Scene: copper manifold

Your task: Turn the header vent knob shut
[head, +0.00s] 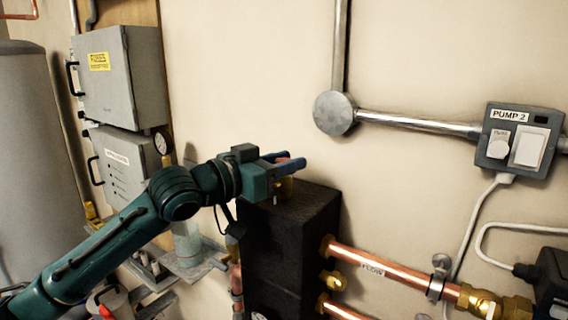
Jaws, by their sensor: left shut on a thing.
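The header is a dark, block-shaped body (285,240) with copper pipes leaving its right side. On its top stands a brass vent fitting (286,188) with a small reddish knob (283,158). My left gripper (288,162) is level over the header's top, with its blue fingers closed around the knob. The fingers hide most of the knob, so its angle cannot be told. My right gripper is not in view.
Copper pipes (395,273) run right from the header, one labelled FLOW. A grey PUMP 2 switch box (519,137) and a metal conduit (420,123) are on the wall. The wall above the gripper is clear.

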